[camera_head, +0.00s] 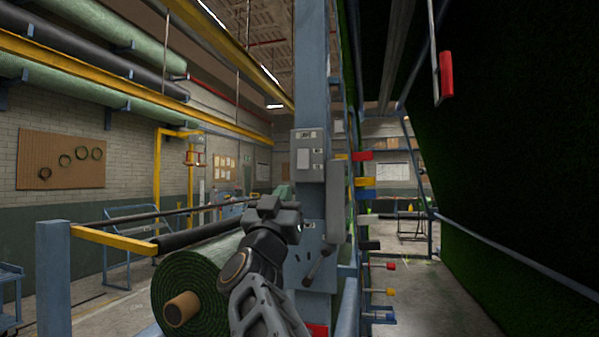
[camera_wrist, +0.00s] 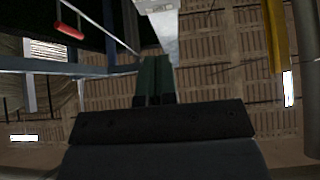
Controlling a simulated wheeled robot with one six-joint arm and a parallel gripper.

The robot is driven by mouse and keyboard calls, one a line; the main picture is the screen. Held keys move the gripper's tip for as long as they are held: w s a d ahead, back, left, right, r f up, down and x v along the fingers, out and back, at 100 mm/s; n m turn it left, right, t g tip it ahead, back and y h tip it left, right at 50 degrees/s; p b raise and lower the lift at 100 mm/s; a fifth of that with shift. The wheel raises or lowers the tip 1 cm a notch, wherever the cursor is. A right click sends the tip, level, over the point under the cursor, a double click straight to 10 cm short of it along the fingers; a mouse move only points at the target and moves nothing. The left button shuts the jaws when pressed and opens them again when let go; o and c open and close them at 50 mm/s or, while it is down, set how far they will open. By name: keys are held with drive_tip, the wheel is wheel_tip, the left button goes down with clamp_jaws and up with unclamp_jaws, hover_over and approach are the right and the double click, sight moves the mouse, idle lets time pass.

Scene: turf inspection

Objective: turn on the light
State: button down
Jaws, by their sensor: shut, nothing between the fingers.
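A grey control box (camera_head: 309,155) is mounted on the blue upright post (camera_head: 313,60) in the middle of the head view. It has a small label at its top, a pale plate on its left and small marks on its right; the label is too small to read surely. My gripper (camera_head: 284,190) is below and left of the box, with its dark wrist in front of the post's left edge. In the wrist view its green fingers (camera_wrist: 154,76) are together with nothing between them, pointing up towards a pale post-like surface (camera_wrist: 164,30). I cannot tell whether they touch anything.
A large green turf roll (camera_head: 195,285) lies at lower left under a yellow bar (camera_head: 115,240). A red handle (camera_head: 446,74) hangs at upper right. Floor (camera_head: 440,300) is open at right.

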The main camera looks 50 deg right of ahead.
sight(302, 163)
drive_tip(key=p+x, duration=0.1)
drive_tip(key=x, duration=0.3)
drive_tip(key=f+p+x, duration=0.1)
drive_tip(key=p+x, duration=0.1)
drive_tip(key=x, duration=0.2)
drive_tip(key=d+p+x, duration=0.1)
drive_tip(key=p+x, duration=0.1)
drive_tip(key=x, duration=0.2)
drive_tip(key=shift+w+d+f, duration=0.2)
drive_tip(key=shift+w+f, duration=0.1)
drive_tip(key=shift+w, duration=0.15)
drive_tip(key=shift+w+d+f, duration=0.1)
drive_tip(key=shift+w+d, duration=0.05)
drive_tip(key=shift+d, duration=0.2)
